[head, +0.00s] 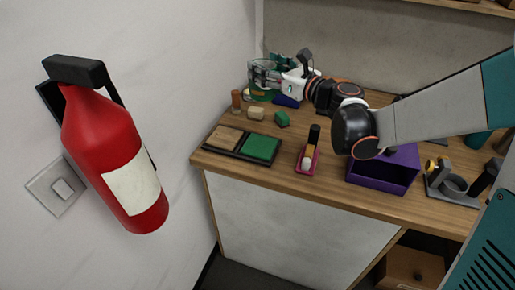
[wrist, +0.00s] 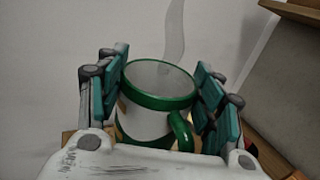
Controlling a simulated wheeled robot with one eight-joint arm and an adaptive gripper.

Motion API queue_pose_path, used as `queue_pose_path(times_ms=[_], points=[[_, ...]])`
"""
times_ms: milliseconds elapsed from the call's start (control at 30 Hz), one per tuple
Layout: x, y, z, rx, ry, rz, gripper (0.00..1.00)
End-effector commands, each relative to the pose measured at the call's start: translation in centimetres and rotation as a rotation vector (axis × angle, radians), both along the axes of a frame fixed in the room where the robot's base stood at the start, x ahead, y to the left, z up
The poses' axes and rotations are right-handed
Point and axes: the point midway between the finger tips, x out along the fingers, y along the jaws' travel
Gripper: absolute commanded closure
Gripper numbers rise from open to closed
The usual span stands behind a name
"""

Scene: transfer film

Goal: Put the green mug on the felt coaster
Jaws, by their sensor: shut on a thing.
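My gripper (head: 268,72) is at the back left of the wooden counter, shut on the green mug (head: 260,95). In the wrist view the mug (wrist: 160,98) stands between the two teal finger pads, with a green rim, whitish body and green handle towards the camera. The mug looks roughly upright; I cannot tell whether its base touches the counter. A dark tray (head: 237,155) near the front left edge holds two square pads side by side, a brown one (head: 223,138) and a green one (head: 260,147) that looks like the felt coaster. Both pads are bare.
Between mug and tray lie a brown cylinder (head: 236,100), a tan block (head: 256,113) and a small green block (head: 282,118). A pink holder (head: 307,160) and a purple box (head: 380,177) stand to the right. A red fire extinguisher (head: 110,150) hangs on the left wall.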

Motion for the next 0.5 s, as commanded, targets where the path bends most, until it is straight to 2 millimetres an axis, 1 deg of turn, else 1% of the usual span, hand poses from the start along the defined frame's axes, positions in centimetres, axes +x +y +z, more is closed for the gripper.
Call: queue_pose_path(times_ms=[67, 167, 267, 500], points=[[-0.6, 0.7, 0.3, 0.0, 0.0, 0.04, 0.91], [-0.9, 1.1, -0.5, 0.0, 0.0, 0.06, 0.91], [-1.0, 1.1, -2.6, 0.0, 0.0, 0.062, 0.91], [-0.9, 1.1, -8.6, 0.001, -0.001, 0.06, 0.91]])
